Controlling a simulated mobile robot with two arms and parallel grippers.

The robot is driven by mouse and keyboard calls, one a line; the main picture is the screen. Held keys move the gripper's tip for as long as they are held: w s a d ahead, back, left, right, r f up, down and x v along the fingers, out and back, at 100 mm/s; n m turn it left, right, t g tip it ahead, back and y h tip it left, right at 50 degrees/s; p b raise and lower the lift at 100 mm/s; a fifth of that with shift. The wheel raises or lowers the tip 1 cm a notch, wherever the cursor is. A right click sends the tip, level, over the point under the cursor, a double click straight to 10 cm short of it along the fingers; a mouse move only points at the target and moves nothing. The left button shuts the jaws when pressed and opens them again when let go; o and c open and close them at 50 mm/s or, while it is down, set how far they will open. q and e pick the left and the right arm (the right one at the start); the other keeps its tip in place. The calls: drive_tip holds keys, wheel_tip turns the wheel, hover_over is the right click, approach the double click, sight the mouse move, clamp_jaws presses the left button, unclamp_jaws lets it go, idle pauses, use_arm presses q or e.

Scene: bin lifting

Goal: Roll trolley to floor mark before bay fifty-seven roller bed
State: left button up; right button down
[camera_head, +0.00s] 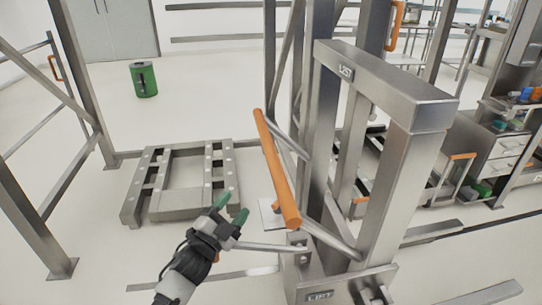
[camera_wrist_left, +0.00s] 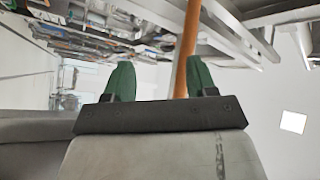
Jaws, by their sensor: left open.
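A tall steel frame on a base (camera_head: 385,85), which I take for the trolley, stands right of centre in the head view. An orange bar handle (camera_head: 275,165) slants out from it on steel struts. A label is on its top beam, too small to read surely. My left gripper (camera_head: 231,206) is open, with green fingertips, just left of the handle's lower end and apart from it. In the left wrist view the orange bar (camera_wrist_left: 186,45) shows beyond the open fingers (camera_wrist_left: 155,80). A low steel bed with studs (camera_head: 180,208), perhaps the roller bed, lies on the floor at left. My right gripper is not in view.
A pale square (camera_head: 268,213) lies on the floor behind the handle; it also shows in the wrist view (camera_wrist_left: 293,122). A green bin (camera_head: 144,80) stands at the back. Steel posts (camera_head: 30,220) rise at left. Shelving with drawers (camera_head: 505,147) stands at right.

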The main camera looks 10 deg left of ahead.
sight(271, 153)
use_arm(q)
drive_tip(key=w+d+r+m+h, duration=0.2)
drive_tip(key=r+m, duration=0.1)
drive_tip(key=r, duration=0.1)
drive_tip(key=w+d+r+m+g+h, duration=0.1)
drive_tip(key=w+d+r+m+h, duration=0.1)
drive_tip(key=w+d+r+h, duration=0.1)
drive_tip(key=w+d+r+m+g+h, duration=0.1)
drive_tip(key=w+d+r+m+h, duration=0.1)
drive_tip(key=r, duration=0.3)
drive_tip(key=shift+w+d+r+m+h+p, duration=0.25)
drive_tip(key=shift+d+m+h+p, duration=0.2)
drive_tip(key=shift+m+h, duration=0.3)
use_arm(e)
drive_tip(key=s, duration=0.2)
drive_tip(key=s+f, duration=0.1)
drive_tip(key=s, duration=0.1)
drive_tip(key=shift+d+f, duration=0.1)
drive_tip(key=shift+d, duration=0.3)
use_arm(q)
drive_tip(key=shift+c, duration=0.2)
clamp_jaws()
